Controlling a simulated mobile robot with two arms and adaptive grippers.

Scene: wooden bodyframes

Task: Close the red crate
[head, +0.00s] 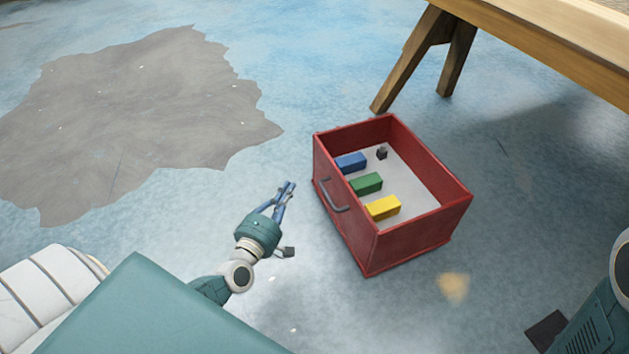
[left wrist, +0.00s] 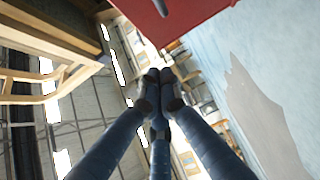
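The red crate (head: 415,243) stands on the floor right of centre in the head view, with its top open and no lid visible. A grey handle (head: 331,196) is on its left face. Inside lie a blue block (head: 350,162), a green block (head: 367,184), a yellow block (head: 384,207) and a small dark piece (head: 382,153). My left gripper (head: 290,185) is left of the handle, apart from it, fingertips together and empty. In the left wrist view the left gripper (left wrist: 160,80) has its fingers converged below the red crate (left wrist: 185,12). My right gripper's fingers are out of view.
A wooden trestle table (head: 545,40) stands at the upper right, its legs behind the crate. A grey patch (head: 140,105) covers the floor at the left. Part of my right arm is at the lower right edge.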

